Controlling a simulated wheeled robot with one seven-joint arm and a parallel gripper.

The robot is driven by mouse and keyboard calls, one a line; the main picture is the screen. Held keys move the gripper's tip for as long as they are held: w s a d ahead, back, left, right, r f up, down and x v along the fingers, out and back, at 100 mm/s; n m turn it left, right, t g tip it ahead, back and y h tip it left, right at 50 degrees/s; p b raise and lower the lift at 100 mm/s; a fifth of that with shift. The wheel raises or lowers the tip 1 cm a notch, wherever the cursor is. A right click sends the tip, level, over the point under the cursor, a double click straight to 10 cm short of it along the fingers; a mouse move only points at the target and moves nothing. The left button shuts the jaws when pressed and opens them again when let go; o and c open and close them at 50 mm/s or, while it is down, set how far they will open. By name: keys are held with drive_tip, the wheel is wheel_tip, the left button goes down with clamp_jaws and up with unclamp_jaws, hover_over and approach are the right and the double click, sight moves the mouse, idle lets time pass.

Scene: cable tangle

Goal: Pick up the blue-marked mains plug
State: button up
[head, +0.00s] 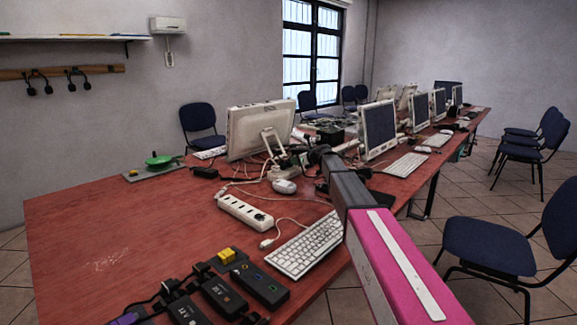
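I cannot make out a blue-marked mains plug for certain. A white plug-like cable end (266,243) lies on the red table between the white power strip (245,213) and the keyboard; no blue mark shows on it. A black strip (260,285) with small coloured marks lies at the front of the table. Black power adapters (222,297) with cables sit beside it on the left. My pink and grey arm reaches in from the lower right over the table. My gripper (303,157) is a small dark shape near the monitor stand, and its fingers are too unclear to read.
A white keyboard (308,245), a white mouse (284,186) and a large monitor (258,130) stand on the red table (120,220). A green round item (158,160) sits on a grey mat at the back left. The table's left part is clear. Blue chairs stand at right.

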sight(289, 161)
drive_tip(key=shift+x, duration=3.1)
clamp_jaws()
